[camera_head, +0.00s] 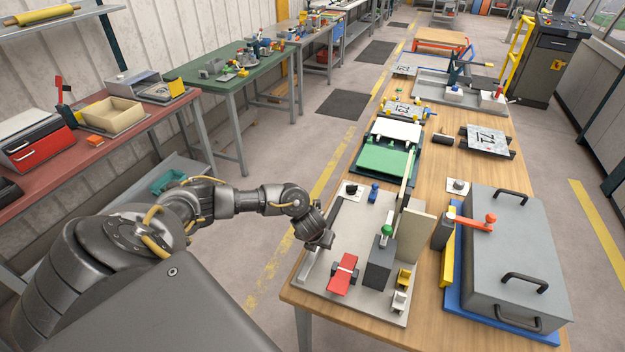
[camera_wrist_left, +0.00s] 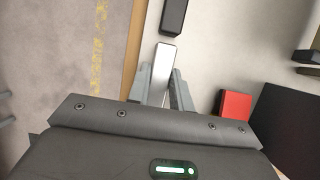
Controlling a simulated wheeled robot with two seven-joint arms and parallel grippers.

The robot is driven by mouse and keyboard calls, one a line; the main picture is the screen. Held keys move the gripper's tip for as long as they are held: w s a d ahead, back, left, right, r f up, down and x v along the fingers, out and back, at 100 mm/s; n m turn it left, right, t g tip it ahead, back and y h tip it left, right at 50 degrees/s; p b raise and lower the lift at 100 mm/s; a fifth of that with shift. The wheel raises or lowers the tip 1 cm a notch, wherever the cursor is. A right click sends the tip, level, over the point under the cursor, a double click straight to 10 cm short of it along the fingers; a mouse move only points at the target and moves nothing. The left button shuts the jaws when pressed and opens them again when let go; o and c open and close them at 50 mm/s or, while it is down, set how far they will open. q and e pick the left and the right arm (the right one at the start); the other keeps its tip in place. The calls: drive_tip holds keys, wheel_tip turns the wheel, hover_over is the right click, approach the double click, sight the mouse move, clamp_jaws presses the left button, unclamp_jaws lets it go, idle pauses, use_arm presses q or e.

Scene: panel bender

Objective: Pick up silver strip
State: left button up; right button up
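The silver strip (camera_wrist_left: 162,70) shows in the left wrist view as a narrow, bright bar, with a finger of my left gripper (camera_wrist_left: 161,88) on each side of it. Its near end is hidden between the fingers. The fingers lie close to the strip, but I cannot tell whether they press on it. In the head view my left gripper (camera_head: 326,240) points down at the left side of the grey board (camera_head: 340,225). A long grey bar (camera_head: 307,264) lies along that board edge, partly hidden by the gripper. My right gripper is not in view.
A black block (camera_wrist_left: 174,16) is just beyond the strip. A red piece (camera_head: 343,274) and a dark block (camera_head: 378,263) stand on the board to the right. A grey box with handles (camera_head: 510,250) is farther right. The floor left of the table is clear.

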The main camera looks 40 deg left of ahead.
use_arm(q)
clamp_jaws()
drive_tip(key=shift+r, duration=0.4)
wheel_tip(320, 180, up, 2)
drive_tip(key=shift+w+r+b, duration=0.1)
drive_tip(key=shift+r+b, duration=0.1)
drive_tip(key=shift+b, duration=0.2)
drive_tip(key=s+a+r+b, duration=0.2)
drive_tip(key=a+r+b, duration=0.1)
drive_tip(key=a+r, duration=0.2)
drive_tip(key=s+a+r+b, duration=0.2)
drive_tip(key=a+r, duration=0.3)
drive_tip(key=a, duration=0.3)
drive_tip(key=shift+s+a+b, duration=0.15)
drive_tip(key=shift+s+b, duration=0.1)
drive_tip(key=shift+b, duration=0.25)
